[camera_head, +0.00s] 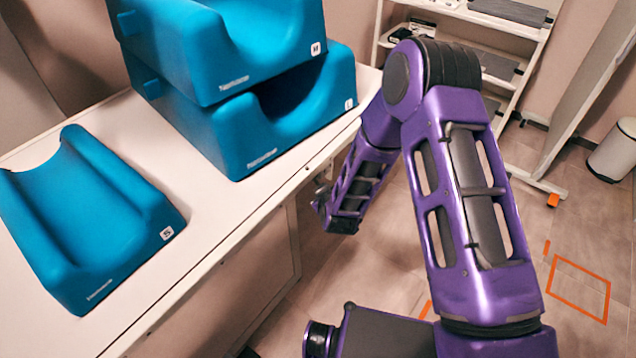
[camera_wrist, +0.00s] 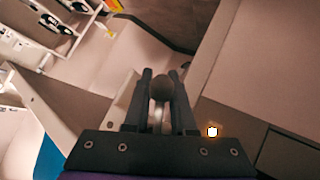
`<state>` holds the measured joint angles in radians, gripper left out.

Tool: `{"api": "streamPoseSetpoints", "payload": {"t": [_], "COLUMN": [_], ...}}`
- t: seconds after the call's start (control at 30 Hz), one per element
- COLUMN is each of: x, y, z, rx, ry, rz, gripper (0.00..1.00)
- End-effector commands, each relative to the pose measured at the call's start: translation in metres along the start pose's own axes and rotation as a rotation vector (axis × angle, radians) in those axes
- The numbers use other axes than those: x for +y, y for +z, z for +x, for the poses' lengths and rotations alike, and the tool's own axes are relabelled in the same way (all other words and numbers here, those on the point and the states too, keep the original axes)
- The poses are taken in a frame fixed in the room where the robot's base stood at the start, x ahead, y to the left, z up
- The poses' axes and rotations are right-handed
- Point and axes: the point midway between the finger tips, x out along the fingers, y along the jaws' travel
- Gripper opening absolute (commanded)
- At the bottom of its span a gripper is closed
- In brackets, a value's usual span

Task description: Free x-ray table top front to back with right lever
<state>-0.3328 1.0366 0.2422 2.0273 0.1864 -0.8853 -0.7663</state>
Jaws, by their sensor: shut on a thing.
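A dark round lever knob (camera_wrist: 162,87) on a pale stem shows in the wrist view. My gripper (camera_wrist: 161,98) is shut on this lever, with one dark finger on each side of it just below the ball. In the head view my gripper (camera_head: 322,200) is at the side edge of the long white table (camera_head: 215,205), where my wrist partly covers it. The lever cannot be made out there, and I cannot tell from the frames whether it is the right one.
Blue curved cushions lie on the table, one alone (camera_head: 95,215) and two stacked (camera_head: 260,120). A white shelf rack (camera_head: 490,18) and a bin (camera_head: 612,150) stand behind. Orange floor markings (camera_head: 578,290) lie at right. A small lit orange-white mark (camera_wrist: 212,131) shows beside my gripper.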

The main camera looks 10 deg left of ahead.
Motion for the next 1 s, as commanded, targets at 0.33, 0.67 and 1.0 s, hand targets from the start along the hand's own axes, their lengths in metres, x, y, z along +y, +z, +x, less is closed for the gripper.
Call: {"api": "streamPoseSetpoints", "payload": {"t": [0.33,0.67,1.0], "x": [0.0070,0.0092,0.0094], "y": [0.0019,0.0051,0.0057], "z": [-0.0114,-0.0137,-0.0137], "rx": [-0.177,-0.240,-0.244], "ry": [0.000,0.000,0.000], "rz": [-0.121,-0.161,-0.163], "gripper": [0.00,0.00,0.00]}}
